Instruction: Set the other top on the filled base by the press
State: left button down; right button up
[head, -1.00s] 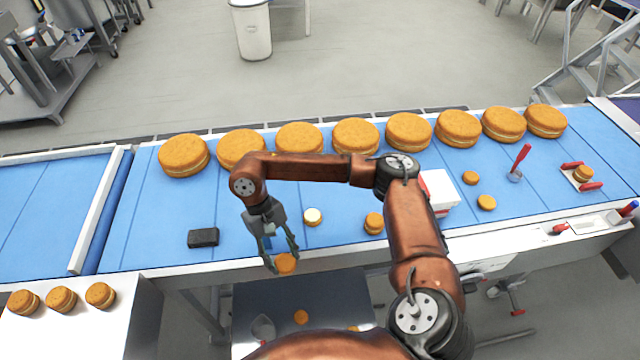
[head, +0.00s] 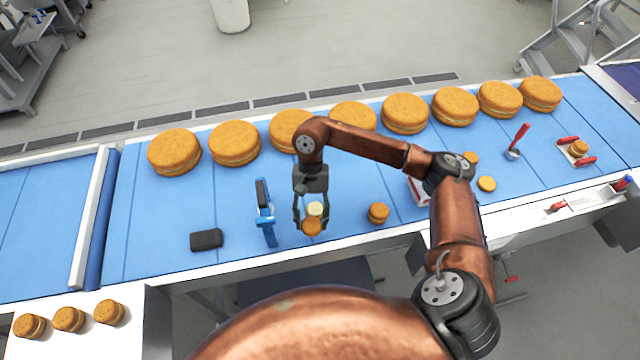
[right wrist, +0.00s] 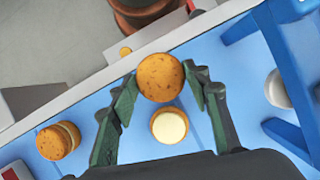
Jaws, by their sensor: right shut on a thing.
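My right gripper (head: 312,224) is shut on a brown round top (head: 312,228), held between its fingertips; the top also shows in the right wrist view (right wrist: 160,77). The filled base (head: 316,208), with a pale cream face, lies on the blue belt just behind the held top. In the right wrist view the filled base (right wrist: 169,125) shows whole, beside the top and not covered by it. A blue upright frame, which looks like the press (head: 265,212), stands just left of the gripper and shows at the right of the wrist view (right wrist: 285,75). My left gripper is out of view.
A finished small round (head: 378,213) stands right of the gripper; a black block (head: 206,240) lies left. Several big rounds line the belt's back. Small rounds (head: 487,184), a red-handled tool (head: 518,140) and a partly hidden white box (head: 419,192) are to the right.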

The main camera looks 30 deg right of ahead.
jog(key=m+p, duration=0.1)
jog(key=m, duration=0.1)
jog(key=r+m+t+y+p, duration=0.1)
jog(key=m, duration=0.1)
jog(key=w+m+t+p, duration=0.1)
jog(key=m, duration=0.2)
jog(key=shift+a+r+y+p, duration=0.15)
jog(key=shift+r+y+p, duration=0.1)
jog(key=shift+y+p, duration=0.15)
jog(key=m+p, duration=0.1)
jog(key=m, duration=0.1)
jog(key=w+m+t+p, duration=0.1)
jog(key=m, duration=0.1)
jog(key=r+m+t+p, duration=0.1)
jog(key=shift+w+d+r+m+y, duration=0.1)
jog(key=shift+w+d+m+y, duration=0.1)
jog(key=shift+m+y, duration=0.15)
jog(key=w+d+r+m+t+h+p, duration=0.2)
jog(key=d+r+m+t+p, duration=0.15)
jog(key=m+p, duration=0.45)
jog(key=m+b, duration=0.4)
send_over(313, 208)
jog(key=s+d, duration=0.1)
jog(key=shift+h, duration=0.25)
jog(key=shift+s+f, duration=0.15)
jog(key=shift+f, duration=2.6)
jog(key=shift+f+b, duration=0.55)
jog(key=shift+b, duration=0.05)
jog(key=shift+t, duration=0.25)
jog(key=shift+f+b, duration=0.75)
